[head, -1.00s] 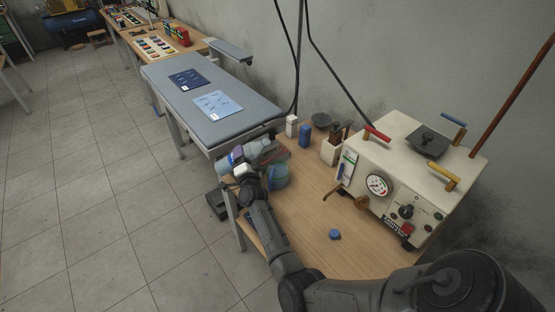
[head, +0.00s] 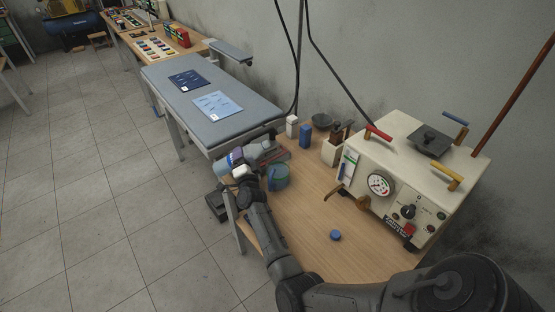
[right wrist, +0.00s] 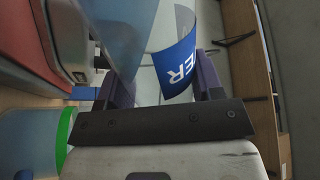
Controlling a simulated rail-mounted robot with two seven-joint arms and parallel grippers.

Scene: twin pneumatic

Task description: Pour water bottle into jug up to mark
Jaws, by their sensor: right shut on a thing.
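My right gripper (head: 243,168) is shut on a clear bottle (head: 234,158) with a blue label; part of the lettering, "ER", shows on the bottle (right wrist: 178,68) in the right wrist view. The bottle appears tilted well over in the head view, and its mouth and water level cannot be made out. A bluish-green jug (head: 279,179) stands on the wooden table just right of the gripper, partly covered by my arm. In the right wrist view, the jug (right wrist: 28,135) shows at lower left with a green band. My left gripper is not in view.
A small blue cap (head: 335,235) lies on the wooden table (head: 300,210). A cream machine (head: 400,180) with a gauge stands at right. A grey padded bench (head: 215,120) lies beyond.

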